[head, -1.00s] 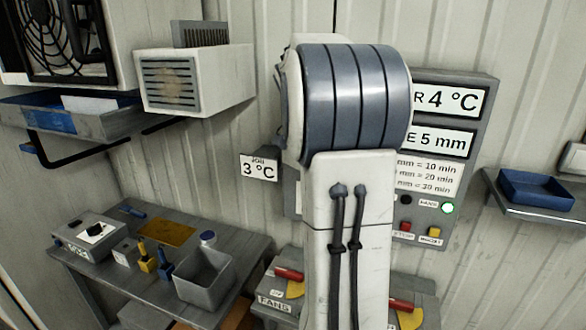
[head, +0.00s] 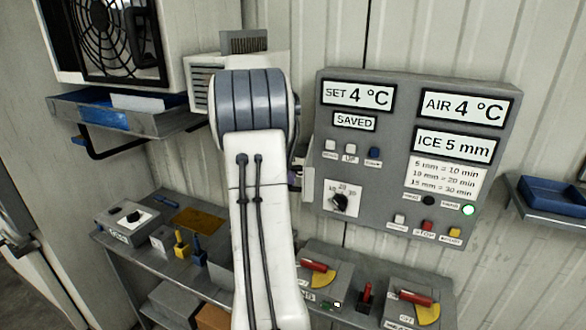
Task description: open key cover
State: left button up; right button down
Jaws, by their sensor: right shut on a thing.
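The grey control panel (head: 390,228) hangs on the wall right of centre, with displays, buttons and a black dial. My white and blue right arm stands in front of the panel's left side. The tip of my right gripper (head: 296,178) barely shows past the arm, at the panel's left edge. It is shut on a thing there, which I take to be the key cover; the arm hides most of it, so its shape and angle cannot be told. A small purple patch shows beside the tip. My left gripper is not in view.
Two switch boxes with red handles, one (head: 326,262) nearer the arm and one (head: 420,288) further right, sit below the panel. A grey bench (head: 150,254) with small tools is at left. A blue tray (head: 552,195) rests on a shelf at right.

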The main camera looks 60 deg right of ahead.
jog(key=shift+w+r+p, duration=0.15)
jog(key=shift+w+p, duration=0.2)
jog(key=shift+w, duration=1.1)
jog(key=c, duration=0.8)
grip_release()
jog(key=shift+c, duration=0.2)
jog(key=v, duration=1)
jog(key=shift+r, duration=0.15)
